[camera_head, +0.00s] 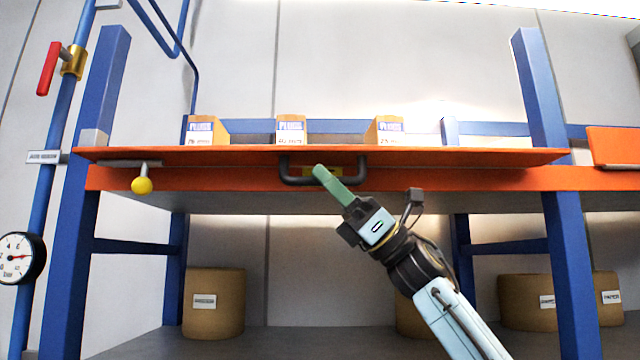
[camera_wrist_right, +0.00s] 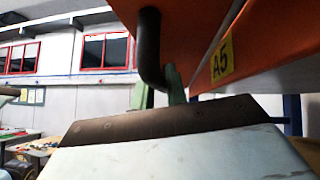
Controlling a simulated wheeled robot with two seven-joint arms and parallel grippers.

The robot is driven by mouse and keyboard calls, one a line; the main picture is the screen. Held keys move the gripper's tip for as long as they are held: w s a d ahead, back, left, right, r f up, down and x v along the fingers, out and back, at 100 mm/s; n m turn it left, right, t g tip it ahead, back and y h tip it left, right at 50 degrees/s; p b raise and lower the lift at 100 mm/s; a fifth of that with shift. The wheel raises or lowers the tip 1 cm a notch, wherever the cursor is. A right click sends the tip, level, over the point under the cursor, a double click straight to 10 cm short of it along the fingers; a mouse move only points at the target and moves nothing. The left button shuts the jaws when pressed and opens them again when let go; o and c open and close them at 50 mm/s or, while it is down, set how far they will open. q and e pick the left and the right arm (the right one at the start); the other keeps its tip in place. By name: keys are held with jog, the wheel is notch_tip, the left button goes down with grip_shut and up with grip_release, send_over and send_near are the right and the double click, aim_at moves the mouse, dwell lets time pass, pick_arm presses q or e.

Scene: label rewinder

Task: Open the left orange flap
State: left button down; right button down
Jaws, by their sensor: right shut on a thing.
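The left orange flap (camera_head: 230,156) spans between two blue posts in the head view and shows nearly edge-on, as a thin panel above an orange beam (camera_head: 450,180). Its dark bar handle (camera_head: 285,172) hangs at the flap's middle and also shows in the wrist view (camera_wrist_right: 149,45). My right gripper (camera_head: 322,172) comes from the lower right and is shut on the handle, with its green fingers on either side of the bar in the wrist view (camera_wrist_right: 158,90). The flap's orange surface (camera_wrist_right: 185,25) is close above the fingers. My left gripper is not in view.
A lever with a yellow knob (camera_head: 142,185) sits at the flap's left end. Small boxes (camera_head: 291,130) stand behind the flap. Brown rolls (camera_head: 214,303) lie below. Another orange panel (camera_head: 615,147) is at the right. A yellow A5 label (camera_wrist_right: 222,62) marks the beam.

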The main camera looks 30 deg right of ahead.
jog(key=c, duration=1.4)
grip_release()
jog(key=b+v, duration=0.3)
jog(key=v, duration=1)
jog(key=shift+d+b, duration=0.15)
jog(key=shift+b, duration=0.2)
jog(key=shift+f, duration=0.1)
